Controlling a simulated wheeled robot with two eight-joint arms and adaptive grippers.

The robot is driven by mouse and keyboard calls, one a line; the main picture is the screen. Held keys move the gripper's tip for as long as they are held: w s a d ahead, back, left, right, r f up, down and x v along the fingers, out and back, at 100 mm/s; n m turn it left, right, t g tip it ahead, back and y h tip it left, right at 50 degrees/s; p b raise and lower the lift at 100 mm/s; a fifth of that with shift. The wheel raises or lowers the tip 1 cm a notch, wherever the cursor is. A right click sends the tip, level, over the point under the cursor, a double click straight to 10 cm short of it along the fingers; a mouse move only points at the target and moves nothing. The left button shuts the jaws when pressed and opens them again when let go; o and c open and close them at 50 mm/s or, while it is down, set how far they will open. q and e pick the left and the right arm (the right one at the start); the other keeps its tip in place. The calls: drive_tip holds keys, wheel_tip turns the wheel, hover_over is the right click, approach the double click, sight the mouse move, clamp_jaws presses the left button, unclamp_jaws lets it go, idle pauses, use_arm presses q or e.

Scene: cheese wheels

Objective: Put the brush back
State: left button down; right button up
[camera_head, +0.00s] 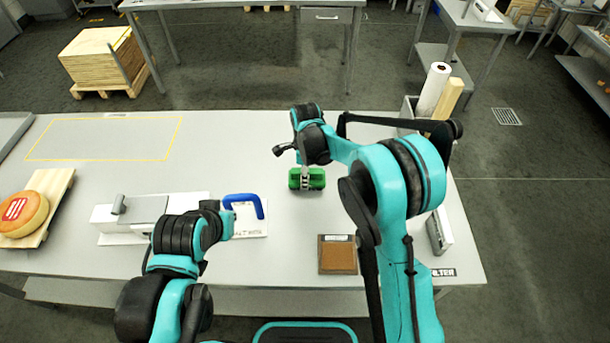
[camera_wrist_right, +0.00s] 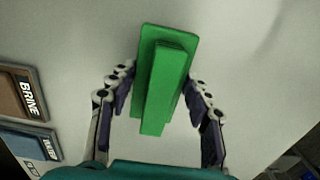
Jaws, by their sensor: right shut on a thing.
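The green brush (camera_head: 315,180) is over the middle of the grey table (camera_head: 270,150). My right gripper (camera_head: 305,172) points down from above and is shut on it. In the right wrist view, the green block-shaped brush (camera_wrist_right: 165,75) lies between the two fingers of my right gripper (camera_wrist_right: 160,115). Whether its underside touches the table is unclear. My left arm reaches in over the front left of the table, but its fingers do not show.
A brown tray (camera_head: 337,257) lies right of centre; a brown tray labelled BRINE (camera_wrist_right: 14,95) shows in the wrist view. A white device (camera_head: 145,212) and blue handle (camera_head: 243,198) stand left.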

drive_tip(key=shift+s, duration=0.1)
drive_tip(key=o, duration=1.2)
drive_tip(key=shift+f, duration=0.15)
wheel_tip(320, 180, up, 11)
drive_tip(key=shift+r+p, duration=0.1)
drive_tip(key=shift+p, duration=1.1)
drive_tip(key=shift+d+r, duration=0.1)
drive_tip(key=shift+r, duration=0.6)
